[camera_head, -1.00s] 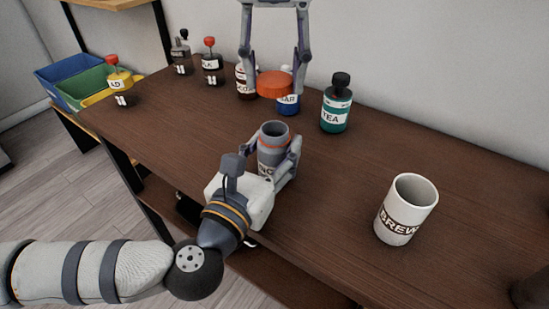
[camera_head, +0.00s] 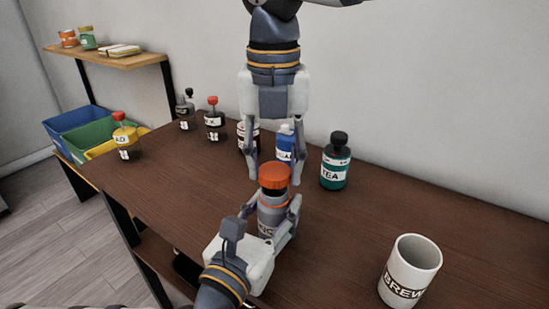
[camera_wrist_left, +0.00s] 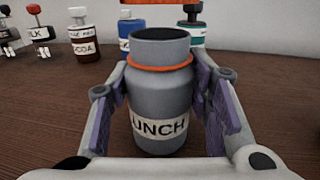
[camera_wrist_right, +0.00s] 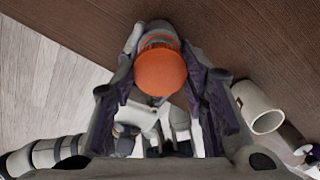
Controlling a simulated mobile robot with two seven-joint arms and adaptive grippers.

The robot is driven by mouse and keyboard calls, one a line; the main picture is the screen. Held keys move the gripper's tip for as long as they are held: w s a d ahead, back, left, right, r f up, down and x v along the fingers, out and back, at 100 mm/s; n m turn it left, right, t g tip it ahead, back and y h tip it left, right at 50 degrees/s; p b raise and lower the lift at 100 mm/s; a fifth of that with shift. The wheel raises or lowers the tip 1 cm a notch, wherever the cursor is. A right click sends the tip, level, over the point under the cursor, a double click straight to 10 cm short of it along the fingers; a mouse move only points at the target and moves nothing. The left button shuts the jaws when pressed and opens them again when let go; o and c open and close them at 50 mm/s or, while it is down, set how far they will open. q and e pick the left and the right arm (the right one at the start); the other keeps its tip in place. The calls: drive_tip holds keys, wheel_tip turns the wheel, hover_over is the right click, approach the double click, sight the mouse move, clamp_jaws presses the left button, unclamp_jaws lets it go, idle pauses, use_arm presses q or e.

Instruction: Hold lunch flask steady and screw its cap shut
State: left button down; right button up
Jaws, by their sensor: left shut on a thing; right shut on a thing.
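The grey lunch flask (camera_head: 271,216) stands upright on the brown counter, with an orange ring below its open mouth and a LUNCH label. My left gripper (camera_head: 270,210) is shut around its body; the left wrist view shows the flask (camera_wrist_left: 162,100) between both fingers. My right gripper (camera_head: 275,177) points down from above, shut on the orange cap (camera_head: 274,175). The cap is over the flask's mouth; the left wrist view shows the cap's lower edge (camera_wrist_left: 147,2) a little above the rim, apart from it. In the right wrist view the cap (camera_wrist_right: 160,72) hides most of the mouth.
A white BREW mug (camera_head: 410,270) stands at the right. A teal TEA bottle (camera_head: 336,162), a blue bottle (camera_head: 285,146) and a cocoa bottle (camera_head: 242,137) stand behind the flask. More bottles and coloured bins (camera_head: 84,126) are at the left. Counter between flask and mug is clear.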

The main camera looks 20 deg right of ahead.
drive_tip(key=shift+f, duration=0.1)
drive_tip(key=shift+f, duration=0.8)
drive_tip(key=shift+f, duration=0.6)
